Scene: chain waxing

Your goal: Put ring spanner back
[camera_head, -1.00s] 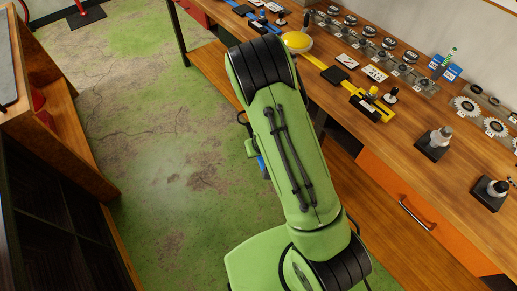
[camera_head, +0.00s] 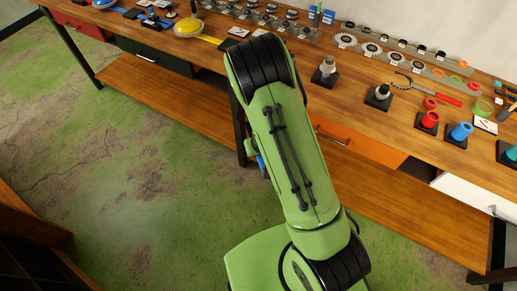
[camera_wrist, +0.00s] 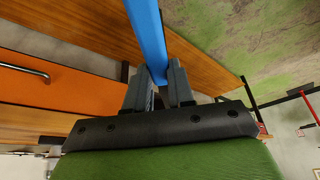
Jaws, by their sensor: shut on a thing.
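My gripper (camera_wrist: 160,85) shows in the wrist view with its two grey fingers shut on a blue bar (camera_wrist: 147,35), which looks like the handle of the ring spanner. The bar runs up out of the picture, so its far end is hidden. In the head view my green arm hides most of the gripper, and a bit of the blue spanner (camera_head: 262,166) shows at its left edge, in front of the bench and below its top. I cannot tell which spot on the bench belongs to the spanner.
The long wooden workbench (camera_head: 309,107) crosses the view, with an orange drawer (camera_head: 357,146) and lower shelf (camera_head: 400,215). On top stand a yellow round-headed tool (camera_head: 188,26), bottles on black stands (camera_head: 328,68), red and blue cups (camera_head: 461,131) and sprockets. Green floor (camera_head: 130,160) is free at left.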

